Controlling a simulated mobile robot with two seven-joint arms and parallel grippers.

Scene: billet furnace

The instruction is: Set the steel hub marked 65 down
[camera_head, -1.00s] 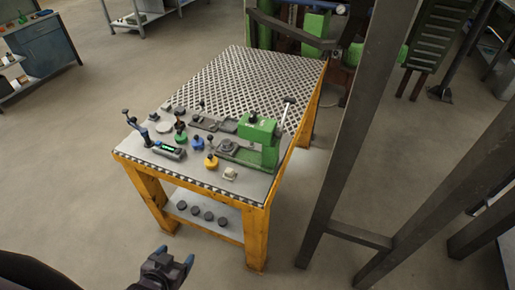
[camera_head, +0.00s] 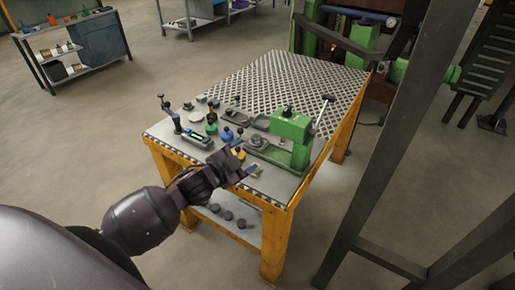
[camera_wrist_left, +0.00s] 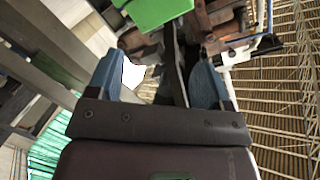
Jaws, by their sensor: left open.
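My left gripper (camera_head: 245,156) is open over the front of the workbench, and I see nothing held between its blue fingertips. The wrist view shows the same open fingers (camera_wrist_left: 160,76). No mark 65 is readable, so I cannot tell which piece is the steel hub. A small grey round piece (camera_head: 257,142) sits on the base of the green press (camera_head: 291,132). Several dark round pieces (camera_head: 228,215) lie on the bench's lower shelf. The gripper hides part of the bench's front. My right gripper is out of view.
The workbench (camera_head: 300,82) has orange legs and a perforated top, clear at the back. Knobs in green (camera_head: 211,128) and blue (camera_head: 227,135), and a device with a lit display (camera_head: 196,137), crowd its front left. A steel post (camera_head: 375,150) stands to the right.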

